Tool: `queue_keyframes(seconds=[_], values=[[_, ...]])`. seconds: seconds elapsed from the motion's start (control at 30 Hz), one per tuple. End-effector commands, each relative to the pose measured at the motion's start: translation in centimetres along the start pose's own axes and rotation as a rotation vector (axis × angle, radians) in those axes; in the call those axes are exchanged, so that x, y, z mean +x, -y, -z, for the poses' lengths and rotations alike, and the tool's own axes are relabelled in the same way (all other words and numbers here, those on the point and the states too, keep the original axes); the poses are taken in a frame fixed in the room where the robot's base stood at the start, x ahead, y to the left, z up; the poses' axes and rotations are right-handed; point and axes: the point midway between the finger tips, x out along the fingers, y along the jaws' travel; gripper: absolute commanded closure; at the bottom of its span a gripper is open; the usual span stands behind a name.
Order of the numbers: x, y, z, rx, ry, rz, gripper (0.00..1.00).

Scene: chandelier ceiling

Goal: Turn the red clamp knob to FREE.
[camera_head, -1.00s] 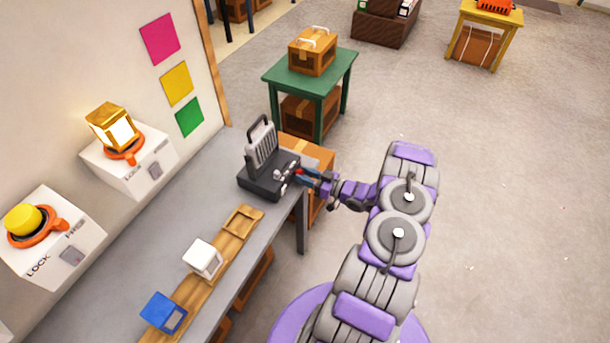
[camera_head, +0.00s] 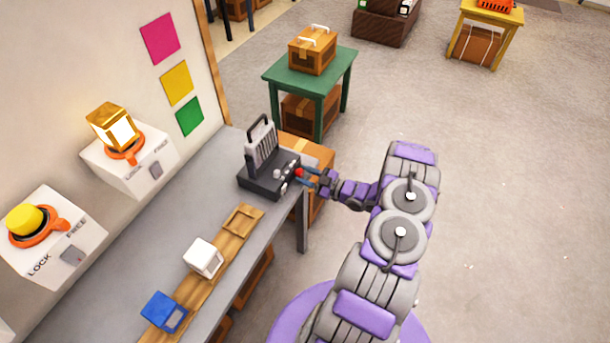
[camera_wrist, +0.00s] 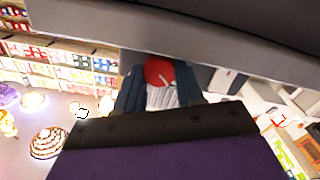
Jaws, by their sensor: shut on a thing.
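The red clamp knob (camera_head: 299,172) is on the near right side of a black clamp box (camera_head: 262,186) at the far end of the grey bench. In the wrist view the knob (camera_wrist: 158,71) is a red disc with a pale line on it. My gripper (camera_head: 308,177) is at the knob, with its dark blue fingers on both sides of it in the wrist view (camera_wrist: 160,90). It is shut on the knob. The lettering around the knob cannot be read, so I cannot tell its setting.
A wooden rack (camera_head: 205,275) with a white block (camera_head: 203,258) and a blue block (camera_head: 164,311) lies along the bench. Two white LOCK/FREE wall units (camera_head: 55,265) hold a yellow piece and a lantern. A cardboard box (camera_head: 318,155) stands behind the bench end.

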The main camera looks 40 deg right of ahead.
Motion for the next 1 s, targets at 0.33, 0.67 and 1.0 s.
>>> queue_keyframes(seconds=[0.33,0.67,1.0], values=[[-0.2,-0.1,-0.1,-0.003,0.004,-0.004,0.93],[0.0,0.0,-0.1,-0.004,0.003,0.0,0.52],[-1.8,0.0,0.0,-0.004,0.004,-0.003,0.52]])
